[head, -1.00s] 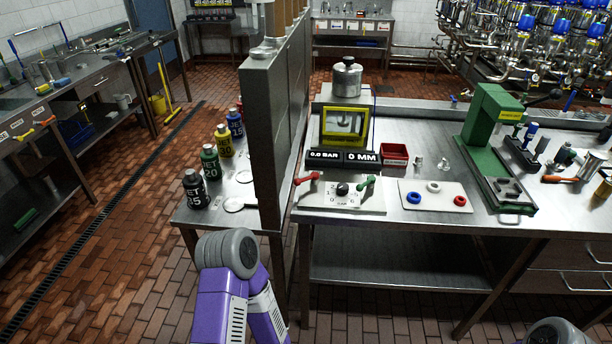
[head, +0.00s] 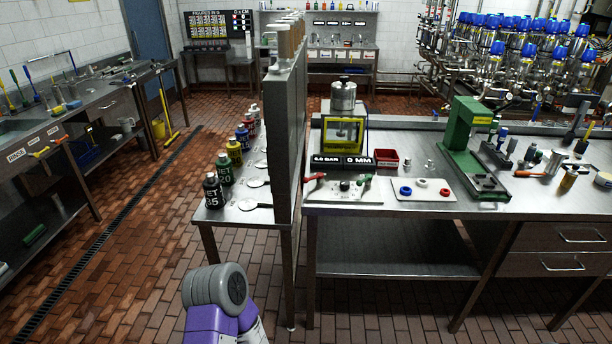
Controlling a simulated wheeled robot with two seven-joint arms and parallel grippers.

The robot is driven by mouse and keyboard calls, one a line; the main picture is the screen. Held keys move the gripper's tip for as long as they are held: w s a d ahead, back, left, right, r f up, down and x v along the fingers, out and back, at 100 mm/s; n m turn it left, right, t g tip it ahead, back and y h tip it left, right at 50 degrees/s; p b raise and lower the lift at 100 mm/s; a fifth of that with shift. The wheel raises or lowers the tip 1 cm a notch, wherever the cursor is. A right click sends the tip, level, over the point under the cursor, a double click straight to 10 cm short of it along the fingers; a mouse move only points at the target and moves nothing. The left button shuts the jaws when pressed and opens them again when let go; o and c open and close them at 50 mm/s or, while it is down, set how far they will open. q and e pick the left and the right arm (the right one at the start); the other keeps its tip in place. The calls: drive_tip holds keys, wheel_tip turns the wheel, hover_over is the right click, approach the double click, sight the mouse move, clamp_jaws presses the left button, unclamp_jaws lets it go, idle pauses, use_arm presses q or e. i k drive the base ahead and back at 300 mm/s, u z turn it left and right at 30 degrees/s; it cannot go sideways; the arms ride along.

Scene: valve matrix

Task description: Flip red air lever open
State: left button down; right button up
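The red air lever (head: 315,177) sits at the left of a small metal control panel (head: 333,196) on the front of the steel bench. Its red handle points left, close to the partition. A green lever (head: 366,180) is at the panel's right, with a dark knob (head: 345,185) between them. Behind the panel, a display reads 0 MM, and its other half seems to read 0.0 BAR. A purple and grey arm part of mine shows at the bottom, below and left of the panel, apart from it. Neither gripper is in view.
A tall steel partition (head: 287,140) stands just left of the panel. Right of it lie a white plate (head: 424,190) with coloured rings, a red bin (head: 386,158) and a green press (head: 462,140). Several bottles (head: 224,168) stand left of the partition. Open floor lies before the bench.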

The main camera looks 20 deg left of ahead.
sight(319, 175)
drive_tip(key=u, duration=0.35)
drive_tip(key=i, duration=1.45)
drive_tip(key=z, duration=0.3)
